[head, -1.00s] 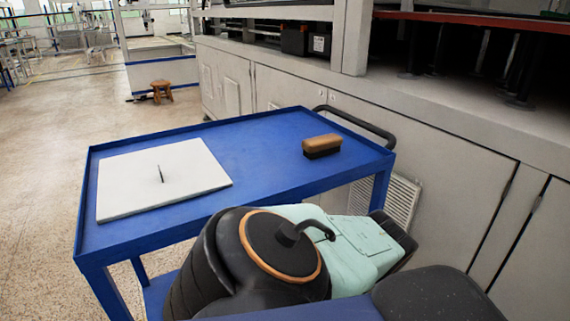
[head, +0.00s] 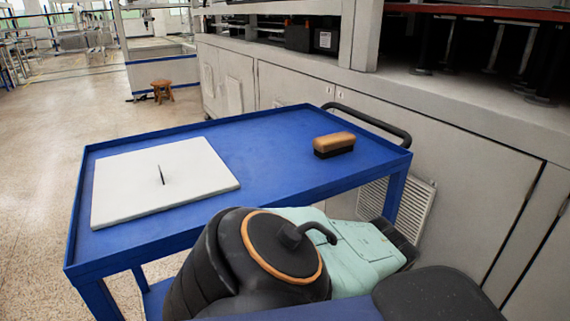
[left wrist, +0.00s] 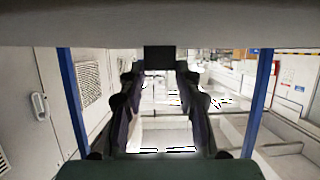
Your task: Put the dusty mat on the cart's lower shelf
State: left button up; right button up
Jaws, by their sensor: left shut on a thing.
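The blue cart (head: 275,135) stands in front of me, and only a small part of its lower shelf (head: 157,294) shows under the top. A pale flat square (head: 200,175) with a thin dark mark lies on the top's left side; I cannot tell whether it is the dusty mat. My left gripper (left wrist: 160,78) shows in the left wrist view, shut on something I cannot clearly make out. A dark block (left wrist: 159,59) appears between its fingertips, and blue posts stand on either side. The head view does not show this gripper. My right gripper is not visible.
A brown-topped brush (head: 333,145) lies at the cart top's right side. A dark handle (head: 375,122) sticks out at the right end. Grey cabinets (head: 450,150) stand close behind the cart. A small wooden stool (head: 162,92) stands far back; the floor at left is clear.

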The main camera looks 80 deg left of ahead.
pick_arm(q)
jog(key=shift+f+b, duration=1.6)
jog(key=shift+f, duration=1.5)
jog(key=shift+r, duration=0.1)
jog(key=o, duration=1.1)
